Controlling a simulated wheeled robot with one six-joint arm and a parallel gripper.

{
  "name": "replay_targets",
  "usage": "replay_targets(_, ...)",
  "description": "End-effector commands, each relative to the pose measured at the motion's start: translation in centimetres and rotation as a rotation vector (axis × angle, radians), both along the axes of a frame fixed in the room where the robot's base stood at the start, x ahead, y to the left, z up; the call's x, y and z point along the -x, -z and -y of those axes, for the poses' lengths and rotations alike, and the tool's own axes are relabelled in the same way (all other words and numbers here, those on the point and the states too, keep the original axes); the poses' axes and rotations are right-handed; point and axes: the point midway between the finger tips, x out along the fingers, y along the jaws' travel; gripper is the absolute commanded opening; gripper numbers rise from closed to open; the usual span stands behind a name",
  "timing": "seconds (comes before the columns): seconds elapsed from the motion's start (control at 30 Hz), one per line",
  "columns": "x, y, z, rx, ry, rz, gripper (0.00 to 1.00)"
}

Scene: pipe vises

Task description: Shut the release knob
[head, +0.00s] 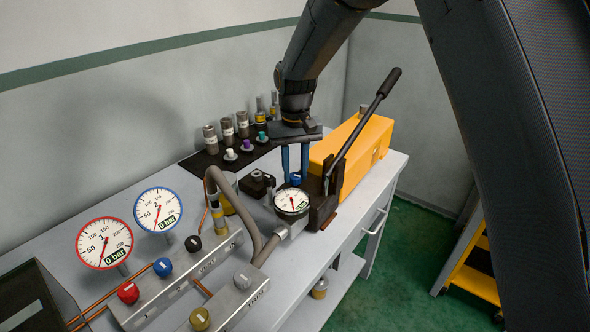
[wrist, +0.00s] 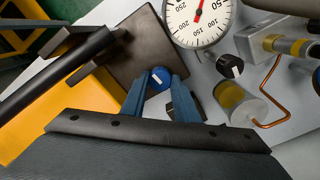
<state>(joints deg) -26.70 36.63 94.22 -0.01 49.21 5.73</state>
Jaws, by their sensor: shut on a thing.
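The release knob (head: 296,180) is blue and sits on the dark front block of the yellow hand pump, low between my gripper's fingers. In the wrist view the knob (wrist: 158,79) shows as a blue disc with a white mark across its face. My gripper (head: 295,178) points down from above with its blue fingers on either side of the knob, shut on it. The wrist view also shows the fingers (wrist: 161,80) against the knob's sides. The knob's lower side is hidden.
The pump's black lever (head: 363,122) rises close beside my gripper. A round gauge (head: 292,202) stands just in front, its needle near zero. A grey hose (head: 240,203), two gauges and several knobs fill the bench's left. Small labelled cylinders (head: 228,132) stand on a dark mat behind.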

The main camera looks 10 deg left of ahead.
Motion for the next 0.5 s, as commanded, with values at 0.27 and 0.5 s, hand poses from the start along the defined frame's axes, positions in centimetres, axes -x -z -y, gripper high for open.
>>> replay_targets(0.27, -0.12, -0.24, -0.08, -0.002, 0.132, 0.003, 0.05)
replay_targets(0.5, -0.14, -0.24, -0.09, -0.003, 0.177, 0.004, 0.05)
